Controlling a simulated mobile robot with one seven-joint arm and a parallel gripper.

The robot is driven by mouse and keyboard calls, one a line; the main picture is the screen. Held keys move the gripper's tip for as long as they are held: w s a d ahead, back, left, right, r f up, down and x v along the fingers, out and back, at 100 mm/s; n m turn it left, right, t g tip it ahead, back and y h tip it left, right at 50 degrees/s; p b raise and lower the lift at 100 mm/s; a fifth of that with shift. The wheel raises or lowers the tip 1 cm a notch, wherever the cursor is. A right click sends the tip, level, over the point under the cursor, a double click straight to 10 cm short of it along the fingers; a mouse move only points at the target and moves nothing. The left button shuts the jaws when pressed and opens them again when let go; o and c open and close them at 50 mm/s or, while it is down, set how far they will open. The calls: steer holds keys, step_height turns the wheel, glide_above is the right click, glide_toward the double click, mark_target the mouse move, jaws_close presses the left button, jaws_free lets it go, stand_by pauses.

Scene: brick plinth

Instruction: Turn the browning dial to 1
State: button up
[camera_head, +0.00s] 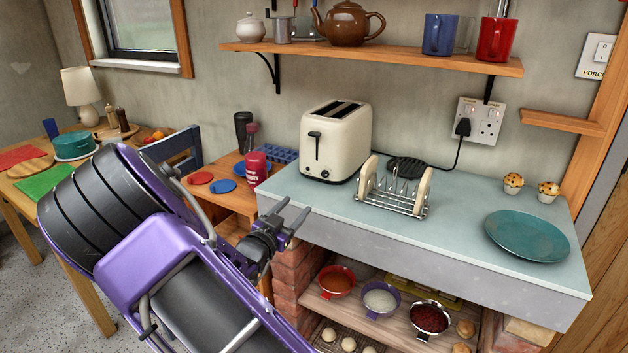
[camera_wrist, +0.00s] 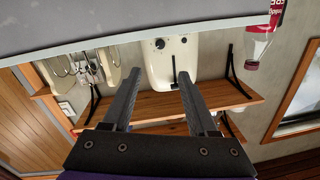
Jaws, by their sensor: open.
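The cream toaster (camera_head: 345,150) stands on the pale blue worktop, with its front turned toward my gripper's side. Its dark lever (camera_head: 314,135) is high on the front; the browning dial (camera_head: 326,174) is a small dark spot low on that face. In the wrist view, which is upside down, the toaster (camera_wrist: 155,68) is straight ahead, with the round black dial (camera_wrist: 160,44) and the lever (camera_wrist: 175,72). The dial's numbers are too small to read. My gripper (camera_head: 294,207) is open and empty, short of the toaster and apart from it, near the worktop's left front edge.
A toast rack (camera_head: 393,190) stands right of the toaster. A teal plate (camera_head: 527,236) and two muffins are farther right. A red-labelled bottle (camera_head: 256,169) stands on the lower wooden table at left. A shelf (camera_head: 370,60) with a teapot and mugs hangs above.

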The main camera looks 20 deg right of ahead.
mark_target(324, 175)
steer(key=b+x, duration=0.1)
steer(key=x, duration=1.5)
steer(key=shift+w+d, duration=0.25)
steer(key=shift+d, duration=0.05)
jaws_close()
